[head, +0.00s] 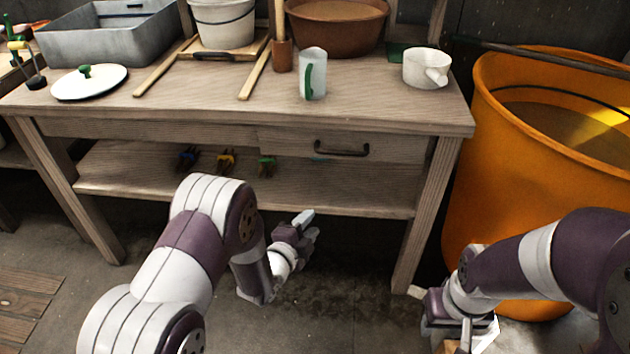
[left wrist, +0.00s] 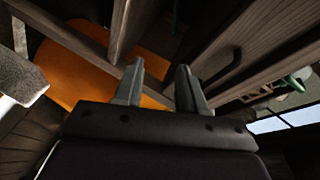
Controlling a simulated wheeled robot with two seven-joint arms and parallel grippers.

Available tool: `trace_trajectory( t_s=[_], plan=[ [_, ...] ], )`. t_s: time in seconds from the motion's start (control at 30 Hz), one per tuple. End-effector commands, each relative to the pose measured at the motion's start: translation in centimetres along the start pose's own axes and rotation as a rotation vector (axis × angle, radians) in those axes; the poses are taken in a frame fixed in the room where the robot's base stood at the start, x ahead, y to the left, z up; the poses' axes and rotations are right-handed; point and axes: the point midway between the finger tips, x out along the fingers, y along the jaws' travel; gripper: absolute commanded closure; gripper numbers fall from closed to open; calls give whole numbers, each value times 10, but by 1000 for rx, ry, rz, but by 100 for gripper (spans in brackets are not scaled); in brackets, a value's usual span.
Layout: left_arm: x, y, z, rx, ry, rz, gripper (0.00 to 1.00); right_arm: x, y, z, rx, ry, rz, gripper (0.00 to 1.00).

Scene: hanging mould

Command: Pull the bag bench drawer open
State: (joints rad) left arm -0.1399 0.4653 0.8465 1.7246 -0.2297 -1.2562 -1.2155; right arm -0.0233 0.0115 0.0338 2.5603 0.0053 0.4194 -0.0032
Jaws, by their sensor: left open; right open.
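The wooden bench (head: 230,118) stands ahead, with a drawer (head: 405,147) under the right part of its top. The drawer front looks flush with the bench frame, and it carries a dark bar handle (head: 342,150). The handle also shows in the left wrist view (left wrist: 222,68), up and to the right of the fingers. My left gripper (head: 306,222) is open and empty, below and in front of the drawer, apart from the handle. Its two fingers show in the left wrist view (left wrist: 160,88). My right gripper (head: 455,335) is low at the right, open, its fingertips partly cut off by the frame.
A large orange barrel (head: 457,205) stands close to the bench's right leg. A lower shelf (head: 330,190) holds several coloured clamps. On top are a green-handled jug (head: 312,75), a white cup (head: 425,68), a brown basin (head: 335,28) and a grey tub (head: 110,45).

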Motion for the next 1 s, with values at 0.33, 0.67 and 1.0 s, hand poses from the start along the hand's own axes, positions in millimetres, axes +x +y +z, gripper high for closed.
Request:
trace_trajectory(
  t_s=[0.33,0.67,1.0],
  plan=[
    [8,-84,-35,406,88,-382,60,-2,0,-1,0,2,0,57],
    [83,-110,-47,402,87,-381,60,18,0,2,0,2,0,57],
    [110,-124,-52,400,85,-377,60,23,0,2,0,2,0,57]
  ],
)
